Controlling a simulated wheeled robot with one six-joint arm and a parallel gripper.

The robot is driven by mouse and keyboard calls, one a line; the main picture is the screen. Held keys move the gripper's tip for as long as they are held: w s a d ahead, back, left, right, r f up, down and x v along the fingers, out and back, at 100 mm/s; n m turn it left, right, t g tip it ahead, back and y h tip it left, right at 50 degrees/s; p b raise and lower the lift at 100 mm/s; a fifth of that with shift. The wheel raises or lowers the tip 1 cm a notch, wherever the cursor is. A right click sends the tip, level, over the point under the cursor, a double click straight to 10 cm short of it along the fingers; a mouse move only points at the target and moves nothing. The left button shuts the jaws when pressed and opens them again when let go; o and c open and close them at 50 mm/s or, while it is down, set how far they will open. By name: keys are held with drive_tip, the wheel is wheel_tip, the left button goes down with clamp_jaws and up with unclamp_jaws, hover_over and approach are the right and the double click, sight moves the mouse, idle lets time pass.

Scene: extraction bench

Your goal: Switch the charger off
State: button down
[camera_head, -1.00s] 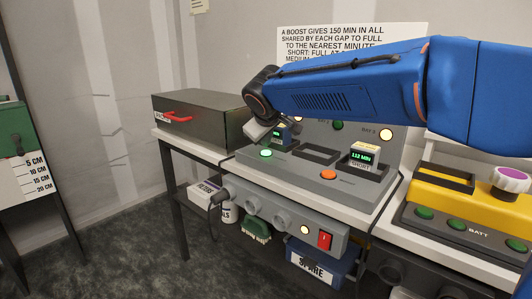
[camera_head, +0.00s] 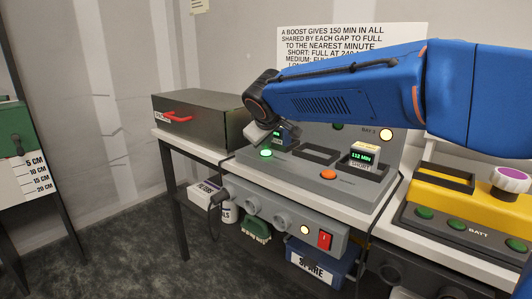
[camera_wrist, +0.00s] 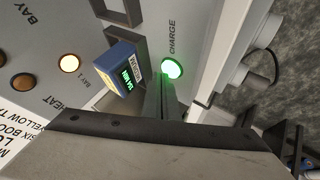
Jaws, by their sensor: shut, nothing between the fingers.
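The grey charger (camera_head: 310,178) stands on the bench with a sloped back panel. Its green button (camera_head: 266,153) is lit, and the wrist view shows it labelled CHARGE (camera_wrist: 172,68). An orange button (camera_head: 328,174) sits further right. A battery pack with a lit "112 MIN" display (camera_head: 363,157) stands in the right bay; another pack (camera_wrist: 117,75) stands in the bay beside the green button. The middle bay is empty. My gripper (camera_head: 257,136) is shut and empty, its fingertips close to the green button; I cannot tell whether they touch it.
Below the bench edge, a grey socket strip (camera_head: 275,215) carries a red switch (camera_head: 324,240) and a lit lamp (camera_head: 304,229). A dark box with a red handle (camera_head: 200,118) stands left. A yellow battery unit (camera_head: 460,208) stands right. A blue SPARE bin (camera_head: 318,262) sits below.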

sight(266, 153)
drive_tip(key=shift+f, duration=0.4)
idle(0.4)
drive_tip(key=shift+r, duration=0.85)
drive_tip(key=shift+r, duration=2.5)
